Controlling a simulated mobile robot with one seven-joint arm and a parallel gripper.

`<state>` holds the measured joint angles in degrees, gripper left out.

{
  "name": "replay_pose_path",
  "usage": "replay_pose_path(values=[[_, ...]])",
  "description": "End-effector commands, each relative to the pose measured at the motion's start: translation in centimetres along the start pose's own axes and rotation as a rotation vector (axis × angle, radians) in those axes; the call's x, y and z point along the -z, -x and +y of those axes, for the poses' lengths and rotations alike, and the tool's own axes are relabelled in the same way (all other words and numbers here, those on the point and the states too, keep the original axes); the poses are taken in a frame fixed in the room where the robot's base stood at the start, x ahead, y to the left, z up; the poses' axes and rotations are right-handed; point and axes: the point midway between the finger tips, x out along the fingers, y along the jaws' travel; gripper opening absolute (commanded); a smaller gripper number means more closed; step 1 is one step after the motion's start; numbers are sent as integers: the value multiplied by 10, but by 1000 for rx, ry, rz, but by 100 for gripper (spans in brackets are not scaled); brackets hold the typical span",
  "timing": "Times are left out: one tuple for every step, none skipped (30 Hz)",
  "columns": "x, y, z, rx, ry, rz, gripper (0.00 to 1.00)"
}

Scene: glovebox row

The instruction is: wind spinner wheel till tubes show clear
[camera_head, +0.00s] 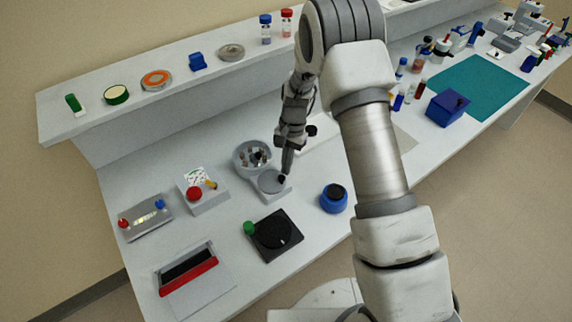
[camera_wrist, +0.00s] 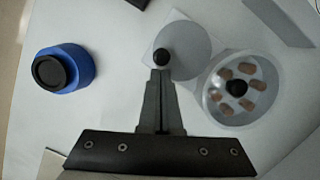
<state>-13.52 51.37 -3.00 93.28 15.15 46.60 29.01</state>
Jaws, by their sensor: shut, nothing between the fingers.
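The spinner is a light grey unit with a round bowl (camera_head: 253,155) and a flat disc-shaped wheel (camera_head: 268,184) in front of it. In the wrist view the wheel (camera_wrist: 190,45) carries a small black knob (camera_wrist: 161,56) near its edge. The bowl (camera_wrist: 213,105) holds several brownish tubes (camera_wrist: 250,69) around a black hub (camera_wrist: 237,87). I cannot tell whether their contents are clear. My gripper (camera_wrist: 160,76) is shut and empty, pointing down, its fingertips right beside the knob. In the head view my gripper (camera_head: 287,170) is over the wheel; whether it touches the knob is unclear.
A blue jar with a black lid (camera_head: 334,198) stands right of the spinner. A black plate with a green knob (camera_head: 274,234) lies in front. A red-button box (camera_head: 202,193) is at the left. A shelf (camera_head: 216,68) runs behind. Clear bench surrounds the jar.

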Motion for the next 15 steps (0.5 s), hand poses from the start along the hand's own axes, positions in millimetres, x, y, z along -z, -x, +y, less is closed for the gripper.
replay_pose_path(values=[[0, 0, 0, 2, -7, 0, 0], [0, 0, 1, 3, -11, 0, 0], [0, 0, 1, 4, -17, 0, 0], [0, 0, 1, 5, -22, 0, 0], [0, 0, 1, 6, -26, 0, 0], [-1, 0, 2, 8, -33, 0, 0], [-1, -1, 2, 9, -38, 0, 0], [-1, -1, 2, 10, -44, 0, 0], [-2, -1, 2, 11, -52, 0, 0], [-2, -1, 3, 12, -57, -1, 0], [-2, -1, 3, 14, -63, -1, 0], [-2, -1, 3, 16, -71, -1, 0], [-2, -1, 3, 17, -77, -1, 0], [-3, -1, 3, 19, -83, -1, 0], [-3, -1, 4, 21, -92, -1, 0]])
